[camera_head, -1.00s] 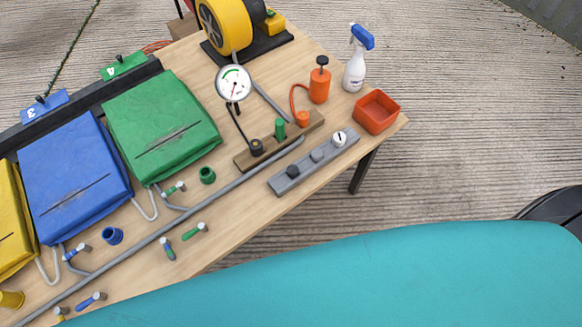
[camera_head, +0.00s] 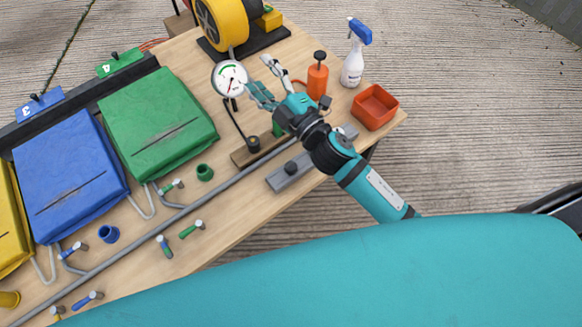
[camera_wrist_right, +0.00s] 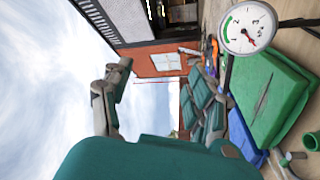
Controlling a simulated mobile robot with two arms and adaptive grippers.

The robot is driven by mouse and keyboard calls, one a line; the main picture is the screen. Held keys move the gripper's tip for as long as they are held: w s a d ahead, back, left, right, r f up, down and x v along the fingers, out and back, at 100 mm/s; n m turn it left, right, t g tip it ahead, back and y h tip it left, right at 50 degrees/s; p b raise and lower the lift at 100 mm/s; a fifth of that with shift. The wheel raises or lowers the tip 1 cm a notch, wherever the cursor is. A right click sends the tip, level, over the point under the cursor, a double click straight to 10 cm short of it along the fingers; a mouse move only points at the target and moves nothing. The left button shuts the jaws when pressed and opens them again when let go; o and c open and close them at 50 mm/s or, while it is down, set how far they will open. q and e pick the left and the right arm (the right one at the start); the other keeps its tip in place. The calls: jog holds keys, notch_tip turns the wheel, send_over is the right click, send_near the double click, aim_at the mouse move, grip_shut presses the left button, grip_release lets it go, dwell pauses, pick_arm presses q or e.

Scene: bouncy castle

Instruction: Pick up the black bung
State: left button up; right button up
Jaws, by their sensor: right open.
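A small black bung (camera_head: 290,167) stands at the left end of the grey block (camera_head: 276,181) near the table's front edge. My right arm crosses the rest of that block and hides much of it. My right gripper (camera_head: 262,78) is open and empty, above the table beyond the block and beside the pressure gauge. In the right wrist view its two fingers (camera_wrist_right: 160,95) are spread, with sky and a wall between them. The bung does not show in the right wrist view. My left gripper is not in view.
The round gauge (camera_head: 230,79) stands close to my right fingers; it also shows in the wrist view (camera_wrist_right: 248,29). An orange pump (camera_head: 317,80), a spray bottle (camera_head: 354,62) and an orange tray (camera_head: 363,101) stand right of my arm. Green (camera_head: 158,120) and blue cushions lie left.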

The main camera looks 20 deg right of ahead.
jog(key=s+a+r+n+g+y, duration=0.35)
jog(key=a+n+g+y, duration=0.2)
jog(key=n, duration=0.35)
jog(key=s+a+r+n+g+y, duration=0.35)
jog(key=a+n+y, duration=0.25)
jog(key=n, duration=0.3)
jog(key=s+a+f+n+g, duration=0.2)
jog(key=s+a+n+g, duration=0.1)
jog(key=n+g, duration=0.45)
jog(key=n+g+h, duration=0.2)
jog(key=n+h, duration=0.7)
jog(key=h, duration=0.9)
send_near(291, 166)
notch_tip(291, 166, down, 3)
jog(key=shift+f+m+y+p, duration=0.15)
jog(key=shift+m+y+p, duration=0.1)
jog(key=shift+p, duration=0.05)
jog(key=shift+t, duration=0.25)
jog(key=shift+a+f+p, duration=0.15)
jog(key=shift+f+p, duration=0.05)
jog(key=shift+f, duration=1.25)
jog(key=shift+a+f+p, duration=0.15)
jog(key=shift+a+f, duration=0.05)
jog(key=shift+f, duration=1.3)
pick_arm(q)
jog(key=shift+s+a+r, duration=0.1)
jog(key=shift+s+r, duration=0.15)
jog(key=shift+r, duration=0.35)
pick_arm(e)
jog(key=c, duration=1)
